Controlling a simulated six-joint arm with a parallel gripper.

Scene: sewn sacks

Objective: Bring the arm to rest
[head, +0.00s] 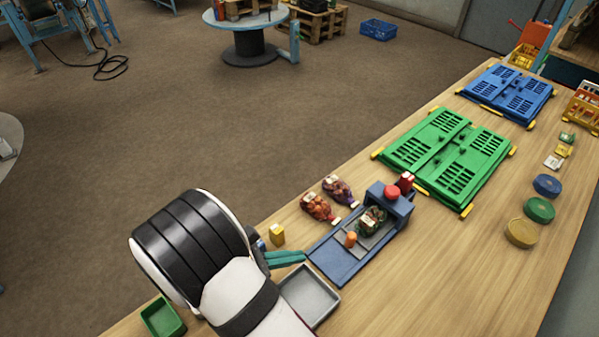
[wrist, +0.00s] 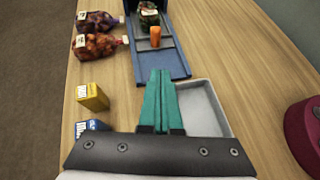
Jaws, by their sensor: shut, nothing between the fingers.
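My gripper (head: 286,257) has teal fingers, shut with nothing between them. It is above the wooden table, near the front end of a blue sewing station (head: 334,262) and beside a grey tray (head: 312,296). In the wrist view the closed fingers (wrist: 160,75) point at the station's front edge, with the tray (wrist: 203,105) just right of them. On the station are a net sack (head: 372,220) with dark green contents and an orange cylinder (head: 351,239). Part of the tray is hidden behind my arm and gripper.
Two filled net sacks, one reddish (head: 318,207) and one purple (head: 339,190), lie left of the station. A yellow box (head: 277,235) stands near my gripper. A green bin (head: 163,318) is at the near left. Green folded crates (head: 445,155) and blue ones (head: 508,92) lie farther back.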

